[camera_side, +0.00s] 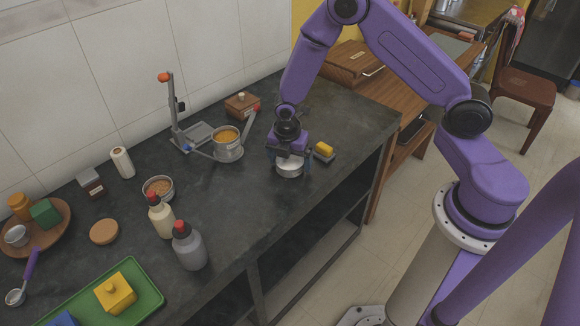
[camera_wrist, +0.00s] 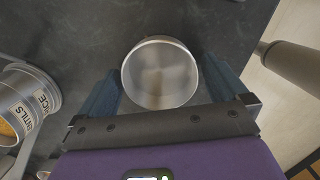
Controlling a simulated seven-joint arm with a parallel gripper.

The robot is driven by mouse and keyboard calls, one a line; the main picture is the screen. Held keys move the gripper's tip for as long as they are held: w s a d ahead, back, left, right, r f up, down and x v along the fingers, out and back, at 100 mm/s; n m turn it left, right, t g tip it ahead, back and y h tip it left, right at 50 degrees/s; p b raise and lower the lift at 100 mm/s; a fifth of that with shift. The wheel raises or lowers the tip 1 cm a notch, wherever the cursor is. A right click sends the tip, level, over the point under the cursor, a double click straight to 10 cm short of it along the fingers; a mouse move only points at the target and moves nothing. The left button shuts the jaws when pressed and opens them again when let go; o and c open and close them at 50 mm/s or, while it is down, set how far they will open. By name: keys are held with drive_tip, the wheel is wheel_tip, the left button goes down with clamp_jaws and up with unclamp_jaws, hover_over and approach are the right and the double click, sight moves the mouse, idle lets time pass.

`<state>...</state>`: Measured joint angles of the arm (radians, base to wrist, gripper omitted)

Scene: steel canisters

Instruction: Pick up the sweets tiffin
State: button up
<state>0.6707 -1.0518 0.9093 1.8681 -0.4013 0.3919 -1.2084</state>
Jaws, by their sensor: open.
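A round steel tiffin (camera_side: 290,170) stands on the dark counter under my gripper. In the wrist view it is an open-topped steel bowl (camera_wrist: 160,75) that looks empty, with no readable label. My gripper (camera_side: 291,158) points down and is open, with one blue finger on each side of this tiffin. I cannot tell whether the fingers touch it. Another steel tiffin (camera_side: 228,148) with orange food stands to the left. In the wrist view, labels reading RICE and what looks like LENTILS show on the steel tiffins (camera_wrist: 24,112) at the left. No sweets label is visible.
A yellow sponge on a dark holder (camera_side: 323,153) sits close right of my gripper. A metal stand with an orange knob (camera_side: 175,115) and a wooden box (camera_side: 242,104) are behind. Two bottles (camera_side: 188,245) and a green tray (camera_side: 145,285) are at front left. The counter's front middle is clear.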

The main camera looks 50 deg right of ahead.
drive_tip(key=shift+f, duration=0.3)
drive_tip(key=c, duration=0.9)
drive_tip(key=shift+r, duration=0.1)
